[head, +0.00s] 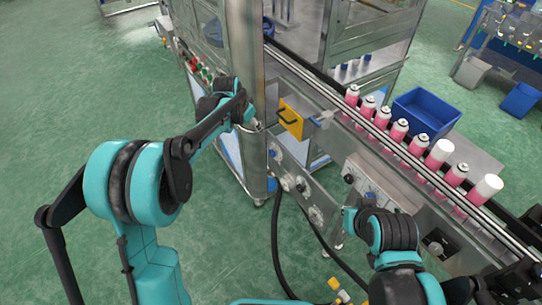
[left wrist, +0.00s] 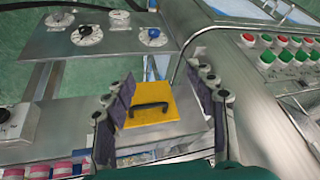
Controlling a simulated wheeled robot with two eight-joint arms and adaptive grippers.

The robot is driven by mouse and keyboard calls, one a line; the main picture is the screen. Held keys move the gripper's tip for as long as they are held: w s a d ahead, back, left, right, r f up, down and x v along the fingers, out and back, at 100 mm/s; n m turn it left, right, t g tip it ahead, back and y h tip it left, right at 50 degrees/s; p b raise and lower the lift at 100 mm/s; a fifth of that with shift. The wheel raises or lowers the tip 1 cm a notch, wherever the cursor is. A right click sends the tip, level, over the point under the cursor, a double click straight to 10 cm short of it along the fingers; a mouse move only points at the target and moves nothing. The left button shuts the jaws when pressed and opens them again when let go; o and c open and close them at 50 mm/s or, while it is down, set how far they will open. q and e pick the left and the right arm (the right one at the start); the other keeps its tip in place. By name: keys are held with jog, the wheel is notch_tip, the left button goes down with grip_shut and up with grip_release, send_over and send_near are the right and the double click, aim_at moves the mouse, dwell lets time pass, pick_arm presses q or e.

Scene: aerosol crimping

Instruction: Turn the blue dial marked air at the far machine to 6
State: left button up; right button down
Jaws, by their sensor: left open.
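My left gripper (head: 248,121) is in front of the machine, beside the steel column. In the left wrist view it (left wrist: 168,100) is open, with its fingers on either side of a yellow plate with a black handle (left wrist: 148,108); I cannot tell whether they touch it. A blue dial (left wrist: 153,34) on a white round face is on the grey panel beyond the plate. A blue knob also shows in the head view (head: 273,154), below the yellow plate. The dial's lettering and numbers are too small to read. My right gripper is not visible.
Red and green buttons (left wrist: 281,48) are on the right. Pink cans (head: 400,131) stand along the conveyor, with a blue bin (head: 425,108) behind. Dark hoses (head: 276,245) hang below the panel.

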pick_arm(q)
jog(key=w+d+f+m+b, duration=0.2)
jog(key=w+f, duration=0.6)
jog(key=f, duration=0.6)
jog(key=m+g, duration=0.1)
jog(key=m, duration=0.1)
send_near(271, 153)
jog(key=shift+h, duration=0.4)
jog(key=b+x, duration=0.1)
jog(key=x, duration=0.2)
jog(key=b+x, duration=0.1)
jog(key=x, duration=0.1)
jog(key=b+x, duration=0.1)
jog(key=x, duration=0.2)
jog(key=shift+a+f+b, duration=0.2)
jog(key=shift+f+b, duration=0.15)
jog(key=shift+f, duration=0.05)
jog(key=c, duration=1.2)
